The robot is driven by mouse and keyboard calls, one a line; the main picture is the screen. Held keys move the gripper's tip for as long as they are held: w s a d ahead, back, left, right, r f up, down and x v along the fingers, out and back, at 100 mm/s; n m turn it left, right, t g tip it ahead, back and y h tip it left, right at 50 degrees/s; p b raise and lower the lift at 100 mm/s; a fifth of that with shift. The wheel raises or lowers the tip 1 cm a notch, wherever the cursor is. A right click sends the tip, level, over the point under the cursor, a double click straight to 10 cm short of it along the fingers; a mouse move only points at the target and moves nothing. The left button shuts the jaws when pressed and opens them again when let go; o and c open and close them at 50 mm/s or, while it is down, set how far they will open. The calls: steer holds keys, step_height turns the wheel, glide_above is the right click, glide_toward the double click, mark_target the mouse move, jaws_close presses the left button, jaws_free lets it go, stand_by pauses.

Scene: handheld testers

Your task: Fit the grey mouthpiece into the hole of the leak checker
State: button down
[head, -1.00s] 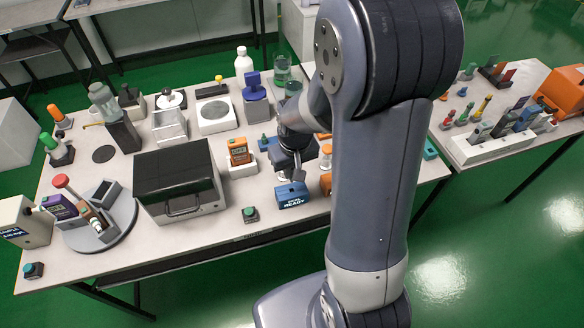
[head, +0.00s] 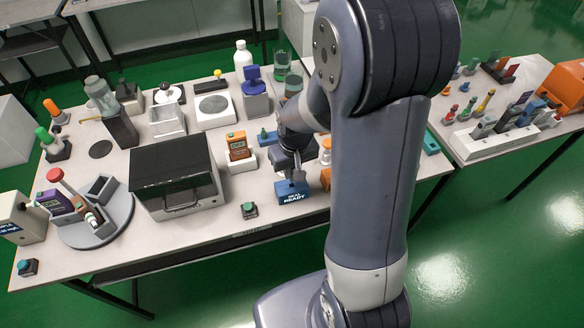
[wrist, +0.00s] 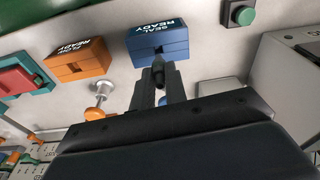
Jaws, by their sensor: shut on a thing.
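The leak checker appears to be the blue box marked "SEAL READY" (head: 293,198). It also shows in the wrist view (wrist: 175,42), straight ahead of the fingers. My gripper (head: 292,179) is right at the box's back side. In the wrist view my gripper (wrist: 158,92) is shut on the grey mouthpiece (wrist: 158,72), a small dark tapered piece. Its tip points at the box and overlaps its near face.
An orange "FLOW READY" box (wrist: 78,62) stands beside the blue one, with a white-and-orange post (wrist: 100,95) close to the fingers. A green button (head: 249,210) and an orange meter (head: 238,146) stand left of the blue box in the head view.

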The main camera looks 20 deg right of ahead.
mark_target(292, 173)
steer(key=shift+f+b, duration=1.5)
steer(key=shift+f, duration=0.35)
steer(key=c, duration=1.3)
jaws_free()
steer(key=shift+r, duration=0.1)
steer(key=shift+c, duration=0.2)
step_height(292, 173, up, 11)
steer(key=s, duration=0.1)
steer(key=shift+s+p, duration=0.15)
steer(key=shift+p, duration=0.25)
steer(key=shift+f, duration=0.2)
steer(key=f, duration=0.7)
steer(key=w+f, duration=0.1)
steer(key=f, duration=0.2)
steer(key=shift+w+f+b, duration=0.1)
steer(key=shift+f+b, duration=0.2)
steer(key=shift+b, duration=0.05)
steer(key=shift+r+p, duration=0.5)
steer(key=shift+r, duration=0.05)
